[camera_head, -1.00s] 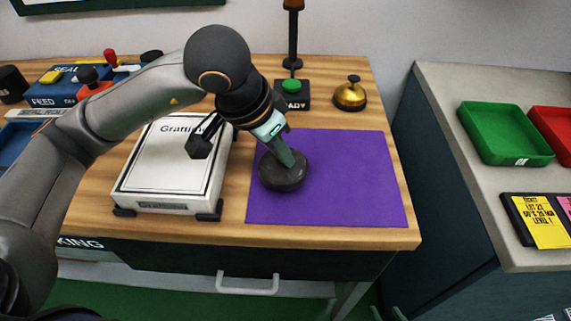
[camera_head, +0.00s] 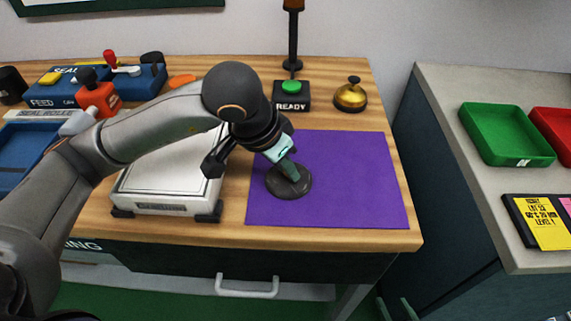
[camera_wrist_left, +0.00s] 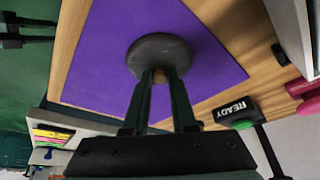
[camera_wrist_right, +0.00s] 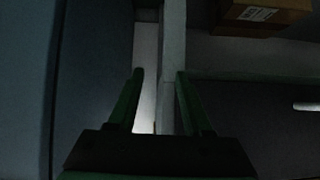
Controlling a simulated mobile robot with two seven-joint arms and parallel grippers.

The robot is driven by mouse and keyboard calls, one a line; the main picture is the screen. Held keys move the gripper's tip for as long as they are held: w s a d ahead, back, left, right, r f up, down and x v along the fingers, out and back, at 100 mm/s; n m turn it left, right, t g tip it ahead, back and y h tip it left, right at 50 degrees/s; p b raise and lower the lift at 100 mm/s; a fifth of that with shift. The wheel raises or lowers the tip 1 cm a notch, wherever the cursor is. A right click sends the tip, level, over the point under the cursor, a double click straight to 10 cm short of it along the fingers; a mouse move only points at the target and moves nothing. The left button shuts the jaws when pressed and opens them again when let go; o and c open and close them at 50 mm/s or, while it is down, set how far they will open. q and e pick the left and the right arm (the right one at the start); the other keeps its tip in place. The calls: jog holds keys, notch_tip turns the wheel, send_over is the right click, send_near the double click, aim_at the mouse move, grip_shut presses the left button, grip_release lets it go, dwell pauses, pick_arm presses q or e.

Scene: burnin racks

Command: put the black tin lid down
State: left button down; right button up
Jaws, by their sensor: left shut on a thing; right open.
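The black tin lid (camera_head: 289,184) is a dark round disc at the left part of the purple mat (camera_head: 360,190) in the head view. It also shows in the left wrist view (camera_wrist_left: 160,52), over the mat. My left gripper (camera_head: 292,172) is shut on the lid's middle, on a small knob (camera_wrist_left: 160,76). The lid looks at or just above the mat; I cannot tell if it touches. My right gripper (camera_wrist_right: 158,78) is open and empty in its wrist view, in a dark area away from the mat.
A white scale (camera_head: 165,185) stands left of the mat. Behind the mat are a READY button box (camera_head: 291,101) and a brass bell (camera_head: 350,96). A green tray (camera_head: 505,134) sits on the side counter. The mat's right half is clear.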

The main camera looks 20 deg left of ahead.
jog(key=shift+w+r, duration=0.1)
pick_arm(q)
jog(key=shift+f, duration=0.1)
jog(key=c, duration=0.7)
grip_release()
pick_arm(e)
jog(key=shift+w+r+t, duration=0.4)
jog(key=shift+r+t, duration=0.1)
jog(key=shift+r, duration=0.15)
